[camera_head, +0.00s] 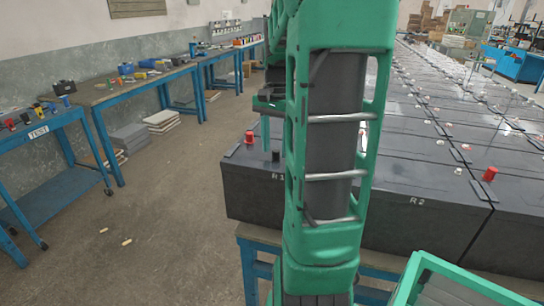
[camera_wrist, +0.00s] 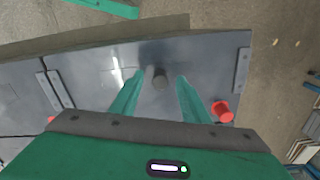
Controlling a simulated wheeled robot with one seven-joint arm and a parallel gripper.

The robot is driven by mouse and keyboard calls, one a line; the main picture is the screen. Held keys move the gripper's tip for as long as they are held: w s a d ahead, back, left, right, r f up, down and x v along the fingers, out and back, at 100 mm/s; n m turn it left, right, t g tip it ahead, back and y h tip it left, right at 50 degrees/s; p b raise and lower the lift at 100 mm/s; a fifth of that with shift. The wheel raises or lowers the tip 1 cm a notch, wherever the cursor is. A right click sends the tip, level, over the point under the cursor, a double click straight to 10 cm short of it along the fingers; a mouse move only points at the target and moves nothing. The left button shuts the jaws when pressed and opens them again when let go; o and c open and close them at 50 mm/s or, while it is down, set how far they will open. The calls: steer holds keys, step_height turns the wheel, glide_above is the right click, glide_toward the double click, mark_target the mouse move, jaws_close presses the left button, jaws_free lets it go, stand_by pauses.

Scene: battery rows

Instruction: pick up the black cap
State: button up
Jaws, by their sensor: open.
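The black cap (camera_head: 276,156) stands on the top of the dark battery marked R1 (camera_head: 252,195), near its front-left corner. My gripper (camera_wrist: 162,84) is open, with a gap between each finger and the cap. In the head view my gripper (camera_head: 266,128) is over the R1 battery, partly hidden behind my arm. Whether the fingertips are level with the cap is hard to tell.
A red cap (camera_head: 249,137) stands near the black cap and shows right of my fingers in the wrist view (camera_wrist: 222,112). Another red cap (camera_head: 490,173) is on the R2 battery (camera_head: 420,212). Blue workbenches (camera_head: 110,97) line the left wall; floor between is mostly clear.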

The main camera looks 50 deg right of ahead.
mark_target(274, 151)
steer(key=shift+f, duration=0.5)
jaws_close()
steer(key=shift+r, duration=0.4)
steer(key=r, duration=0.4)
steer(key=shift+a, duration=0.3)
steer(key=s+a+r, duration=0.3)
steer(key=a+r, duration=0.3)
steer(key=a, duration=0.4)
steer(key=shift+a, duration=0.4)
